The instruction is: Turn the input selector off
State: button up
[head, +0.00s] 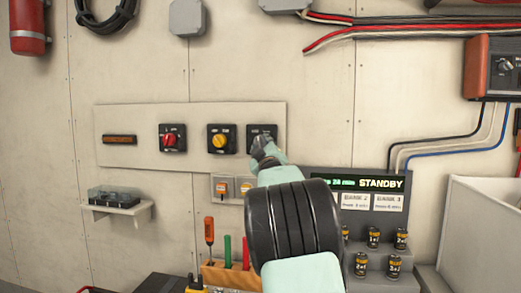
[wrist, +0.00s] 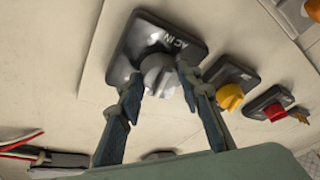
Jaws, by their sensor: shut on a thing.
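The input selector (head: 262,129) is the rightmost black square plate on the wall panel in the head view. In the head view my gripper (head: 266,150) covers the lower part of the selector, and the knob is hidden there. I cannot tell which position the knob points to.
Left of the selector are a yellow-knob switch (head: 220,139) and a red-knob switch (head: 172,138). Below are orange switches (head: 222,187), a tool rack (head: 220,273) and a STANDBY display (head: 380,184). Batteries (head: 373,238) stand at lower right. The wall above the panel is mostly clear.

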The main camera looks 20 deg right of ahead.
jog(key=shift+r+n+g+y+p, duration=0.2)
jog(key=shift+n+y+p, duration=0.2)
jog(key=shift+n, duration=0.55)
jog(key=shift+r+n+g+y+p, duration=0.1)
jog(key=shift+n+g+y+p, duration=0.15)
jog(key=shift+n+p, duration=0.5)
jog(key=shift+n, duration=0.4)
jog(key=o, duration=1.2)
jog(key=shift+f, duration=0.1)
jog(key=shift+c, duration=0.2)
jog(key=shift+s, duration=0.1)
jog(key=v, duration=1.2)
jog(key=shift+d, duration=0.1)
